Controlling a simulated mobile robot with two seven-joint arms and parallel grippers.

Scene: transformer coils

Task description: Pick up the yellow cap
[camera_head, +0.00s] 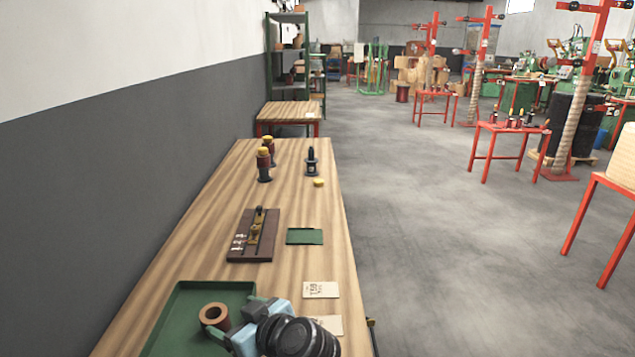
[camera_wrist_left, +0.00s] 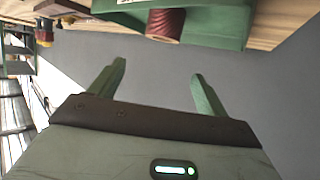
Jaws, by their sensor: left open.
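A small yellow cap (camera_head: 319,183) lies on the wooden table near its right edge, in front of a dark upright post-like part (camera_head: 312,162). Two dark brown coils with yellow tops, a nearer one (camera_head: 264,165) and one just behind it (camera_head: 268,147), stand to its left. My left gripper (camera_head: 236,322) is at the near end of the table by the green tray, well short of the cap. In the left wrist view its two green fingers (camera_wrist_left: 159,72) are apart with nothing between them. My right gripper is not in view.
A dark wooden board with fittings (camera_head: 252,250), a green plate (camera_head: 304,236) and paper cards (camera_head: 321,290) lie between gripper and cap. A wall runs along the left.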

